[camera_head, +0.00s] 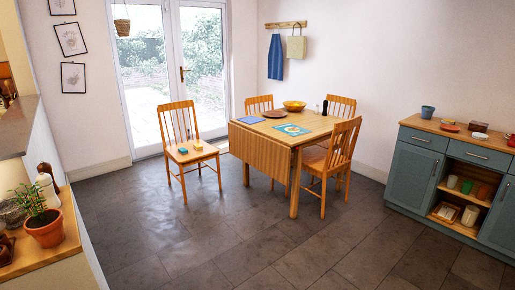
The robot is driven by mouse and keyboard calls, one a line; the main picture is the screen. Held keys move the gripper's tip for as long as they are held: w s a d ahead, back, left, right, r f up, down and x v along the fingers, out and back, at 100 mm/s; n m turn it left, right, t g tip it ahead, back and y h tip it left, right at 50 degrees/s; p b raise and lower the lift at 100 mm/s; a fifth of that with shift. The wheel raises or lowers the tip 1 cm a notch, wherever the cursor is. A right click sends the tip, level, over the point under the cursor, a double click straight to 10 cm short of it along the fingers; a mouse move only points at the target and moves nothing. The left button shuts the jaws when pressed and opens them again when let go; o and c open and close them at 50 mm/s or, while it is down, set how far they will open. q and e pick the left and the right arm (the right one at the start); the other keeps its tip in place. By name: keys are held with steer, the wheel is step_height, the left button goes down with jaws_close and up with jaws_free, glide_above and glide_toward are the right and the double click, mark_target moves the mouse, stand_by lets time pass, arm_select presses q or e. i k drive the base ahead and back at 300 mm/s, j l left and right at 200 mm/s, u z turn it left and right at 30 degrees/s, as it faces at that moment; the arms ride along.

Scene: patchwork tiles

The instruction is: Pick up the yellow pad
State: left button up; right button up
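A small yellow block-like thing (198,146), which looks like the yellow pad, lies on the seat of the wooden chair (185,157) left of the table. A small teal thing (183,151) lies beside it on the same seat, to its left. Both are small and far off, so their details are hard to tell. Neither of my grippers is in view.
A wooden drop-leaf table (262,152) with more chairs stands in the middle, bearing a yellow bowl (294,106) and mats. A blue-green cabinet (411,178) stands at the right. A counter with a potted plant (45,228) is at the left. The tiled floor (215,245) in front is clear.

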mark_target(198, 146)
steer(key=i+u, duration=0.15)
steer(key=i, duration=0.35)
steer(key=i+u, duration=0.15)
steer(key=i, duration=0.35)
steer(key=i+l+u, duration=0.15)
steer(key=i, duration=0.35)
steer(key=i+l+u, duration=0.15)
steer(key=i, duration=0.35)
steer(key=i+l+u, duration=0.15)
steer(key=i, duration=0.35)
steer(key=i+j+u, duration=0.15)
steer(key=i, duration=0.75)
steer(key=i+j+u, duration=0.15)
steer(key=i, duration=0.7)
